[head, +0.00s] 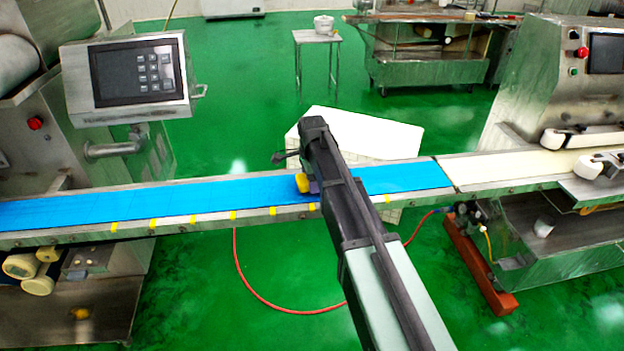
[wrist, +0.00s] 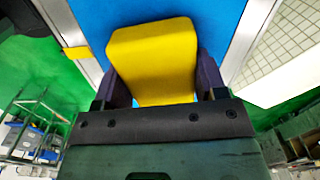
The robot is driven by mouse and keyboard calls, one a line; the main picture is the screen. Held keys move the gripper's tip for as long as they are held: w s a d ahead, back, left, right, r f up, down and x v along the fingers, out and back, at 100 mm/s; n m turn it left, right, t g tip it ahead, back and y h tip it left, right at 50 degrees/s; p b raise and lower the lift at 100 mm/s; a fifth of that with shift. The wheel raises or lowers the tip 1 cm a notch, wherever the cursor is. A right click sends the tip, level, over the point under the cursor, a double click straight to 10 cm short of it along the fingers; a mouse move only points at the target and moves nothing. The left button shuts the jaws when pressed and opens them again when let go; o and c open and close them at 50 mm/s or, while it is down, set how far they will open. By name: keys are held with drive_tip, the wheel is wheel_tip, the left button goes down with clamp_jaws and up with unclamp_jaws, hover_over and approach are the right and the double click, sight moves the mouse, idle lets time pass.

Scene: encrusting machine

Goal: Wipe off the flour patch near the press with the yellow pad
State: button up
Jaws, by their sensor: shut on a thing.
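The yellow pad (head: 302,183) is held in my gripper (head: 312,187), low over the blue belt (head: 150,202). In the wrist view the yellow pad (wrist: 153,55) sits between both dark fingers of my gripper (wrist: 155,80), with the blue belt (wrist: 205,10) beyond it. I cannot tell whether the pad touches the belt. My arm hides part of the belt to the right of the pad. I cannot make out a flour patch in either view. The press is not clearly identifiable.
A machine with a control panel (head: 140,78) stands at the left. Another machine (head: 550,90) with a white belt (head: 515,165) stands at the right. A white box (head: 370,135) is behind the blue belt. A red hose (head: 260,298) lies on the green floor.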

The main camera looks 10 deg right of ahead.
drive_tip(key=shift+f, duration=0.35)
drive_tip(key=shift+r, duration=0.1)
drive_tip(key=shift+s+d+r, duration=0.1)
drive_tip(key=shift+d, duration=1.75)
drive_tip(key=shift+s+d+f, duration=0.1)
drive_tip(key=shift+d, duration=0.75)
drive_tip(key=shift+s+d+f, duration=0.1)
drive_tip(key=shift+d, duration=0.75)
drive_tip(key=shift+d+r, duration=0.1)
drive_tip(key=shift+d, duration=2.05)
drive_tip(key=shift+s+b, duration=0.1)
drive_tip(key=shift+b, duration=0.25)
drive_tip(key=shift+w+a, duration=0.15)
drive_tip(key=shift+a, duration=1.8)
drive_tip(key=shift+w+a, duration=0.15)
drive_tip(key=shift+a, duration=1.75)
drive_tip(key=shift+w+a, duration=0.15)
drive_tip(key=shift+a, duration=1.8)
drive_tip(key=shift+s, duration=0.1)
